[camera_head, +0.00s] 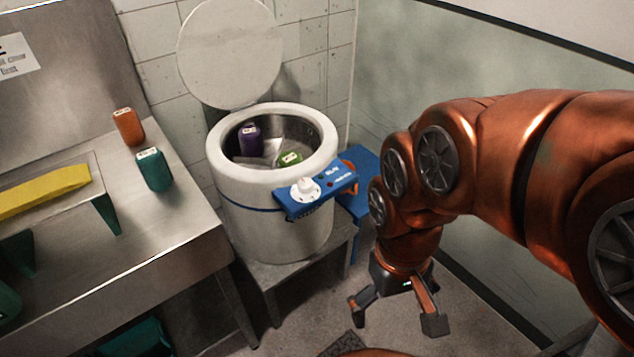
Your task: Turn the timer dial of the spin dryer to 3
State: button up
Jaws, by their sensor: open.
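The spin dryer (275,225) is a white drum on a low metal stand, with its round lid (229,50) standing open at the back. A blue control panel (333,182) sticks out from its front right. The white timer dial (305,189) sits on the panel's left part; the number it points to is too small to read. My gripper (392,318) is open and empty, hanging low to the right of the dryer, below and apart from the dial. My copper-coloured arm reaches in from the right.
A purple item (249,138) and a green item (289,158) lie inside the drum. The metal bench (165,225) at left holds an orange container (128,127), a teal container (154,170) and a yellow bar (45,191). A blue object (361,207) stands behind the panel. Floor near my gripper is mostly clear.

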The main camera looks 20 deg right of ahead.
aim_at(304, 185)
jog(key=k, duration=1.15)
jog(key=u, duration=0.9)
jog(key=i, duration=1.35)
jog(key=z, duration=0.6)
